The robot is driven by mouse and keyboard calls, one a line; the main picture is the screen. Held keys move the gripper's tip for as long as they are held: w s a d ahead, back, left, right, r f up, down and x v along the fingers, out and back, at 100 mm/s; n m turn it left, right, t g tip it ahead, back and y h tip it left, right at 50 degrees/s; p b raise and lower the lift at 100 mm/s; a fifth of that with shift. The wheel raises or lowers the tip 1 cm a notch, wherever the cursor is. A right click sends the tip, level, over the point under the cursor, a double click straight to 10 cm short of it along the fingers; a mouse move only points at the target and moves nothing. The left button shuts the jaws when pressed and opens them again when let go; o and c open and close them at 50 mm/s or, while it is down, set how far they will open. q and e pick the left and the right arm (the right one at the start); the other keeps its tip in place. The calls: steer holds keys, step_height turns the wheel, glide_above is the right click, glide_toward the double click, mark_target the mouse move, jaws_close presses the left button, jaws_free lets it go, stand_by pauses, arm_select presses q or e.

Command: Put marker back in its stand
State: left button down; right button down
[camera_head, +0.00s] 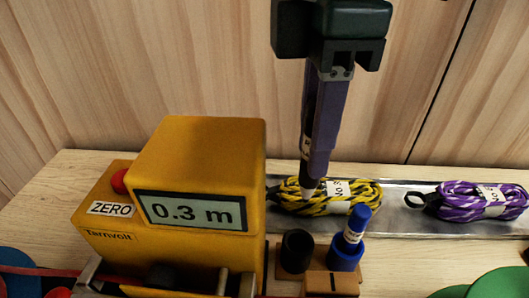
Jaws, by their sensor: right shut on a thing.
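My right gripper (314,160) hangs from the top centre, pointing down. It is shut on a dark marker (307,146) with a white label, held upright with its pale tip (308,188) down. Its fingers hide part of the marker. The tip appears in front of the yellow rope and above the stand. The stand (330,284) is a brown block at the bottom centre with a black cup (297,252) and a blue cup (345,258). A blue marker (356,224) stands tilted in the blue cup. The black cup looks empty. My left gripper is not in view.
A yellow measuring machine (200,150) reading 0.3 m stands close left of the stand. Behind, a metal tray (395,218) holds a yellow-black rope bundle (350,196) and a purple one (480,202). Green discs (500,284) lie at the lower right. A wooden wall is behind.

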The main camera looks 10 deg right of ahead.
mark_target(307, 192)
step_height(307, 192, down, 9)
steer(key=shift+f+b, duration=0.15)
steer(key=shift+b, duration=0.2)
step_height(307, 192, down, 4)
steer(key=shift+f+b, duration=0.15)
steer(key=shift+b, duration=0.2)
steer(key=shift+f, duration=0.15)
steer(key=c, duration=0.7)
jaws_free()
step_height(307, 192, up, 12)
steer(key=shift+r+p, duration=0.15)
steer(key=shift+p, duration=0.65)
